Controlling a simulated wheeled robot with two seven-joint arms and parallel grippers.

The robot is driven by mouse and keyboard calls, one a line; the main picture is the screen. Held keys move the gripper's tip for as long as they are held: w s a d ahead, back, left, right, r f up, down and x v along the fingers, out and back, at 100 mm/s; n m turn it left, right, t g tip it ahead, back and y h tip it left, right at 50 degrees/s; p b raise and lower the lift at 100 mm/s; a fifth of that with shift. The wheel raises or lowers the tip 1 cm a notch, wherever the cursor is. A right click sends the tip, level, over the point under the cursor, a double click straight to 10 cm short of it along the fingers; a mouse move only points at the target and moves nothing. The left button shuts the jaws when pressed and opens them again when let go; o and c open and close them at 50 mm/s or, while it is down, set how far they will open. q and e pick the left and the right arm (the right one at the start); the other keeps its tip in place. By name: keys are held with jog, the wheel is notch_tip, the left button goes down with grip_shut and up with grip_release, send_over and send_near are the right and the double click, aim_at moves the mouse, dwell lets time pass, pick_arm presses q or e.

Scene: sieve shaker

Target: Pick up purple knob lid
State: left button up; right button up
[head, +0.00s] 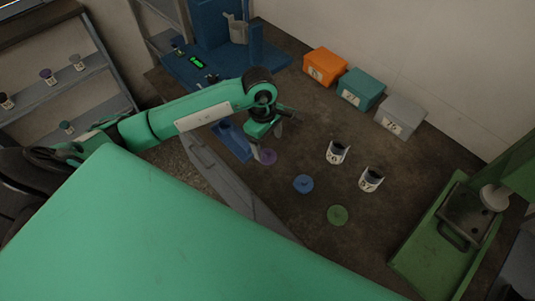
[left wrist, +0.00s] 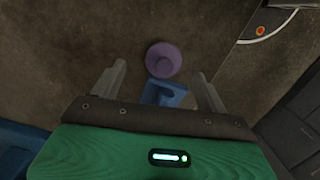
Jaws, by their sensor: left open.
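The purple knob lid (head: 267,157) lies on the brown table near its front edge, just beside my left gripper's fingers. In the left wrist view the purple lid (left wrist: 162,59) is a round disc with a knob, ahead of and between the two fingertips. My left gripper (head: 267,143) is open and empty, above the table and close to the lid. Its fingers also show in the left wrist view (left wrist: 160,82), spread wide with the lid apart from both. My right gripper is not seen.
A blue lid (head: 303,184) and a green lid (head: 337,215) lie to the right. Two labelled cups (head: 337,153) stand beyond them. Orange, teal and grey boxes (head: 325,66) line the wall. A blue machine (head: 220,50) stands at the back left, a green one (head: 440,245) at right.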

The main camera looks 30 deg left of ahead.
aim_at(267, 151)
pick_arm(q)
jog(key=f, duration=0.1)
jog(key=f+p, duration=0.1)
jog(key=f, duration=0.1)
jog(key=shift+s+d+f, duration=0.1)
jog(key=shift+s, duration=0.3)
jog(key=shift+f, duration=0.65)
jog(key=c, duration=1)
